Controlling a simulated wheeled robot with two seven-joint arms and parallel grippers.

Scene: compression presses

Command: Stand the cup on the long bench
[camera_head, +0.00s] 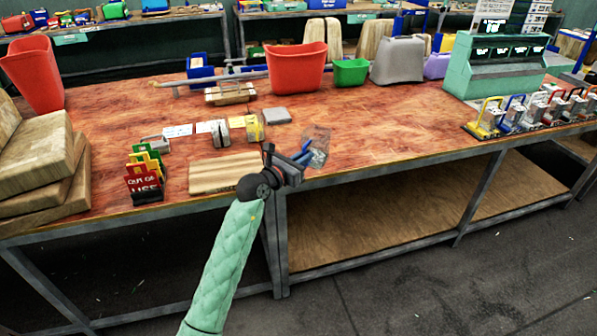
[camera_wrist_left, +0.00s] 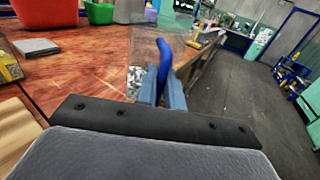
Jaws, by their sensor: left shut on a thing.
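The cup (camera_head: 319,143) is clear, with a blue handle and small grey pieces inside. It shows over the front edge of the long bench (camera_head: 390,120), which has a reddish wooden top. My left gripper (camera_head: 304,154) reaches in from the front and is shut on the cup's blue handle. In the left wrist view the cup (camera_wrist_left: 145,60) is just beyond the fingers (camera_wrist_left: 164,90), which pinch the handle. I cannot tell whether its base touches the bench top. My right gripper is in neither view.
A wooden board (camera_head: 222,173) and a grey square block (camera_head: 276,115) lie to the left. Red (camera_head: 296,66) and green (camera_head: 351,72) bins stand behind. Padlocks (camera_head: 520,112) and a teal machine (camera_head: 492,62) are at the right. Bench top right of the cup is clear.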

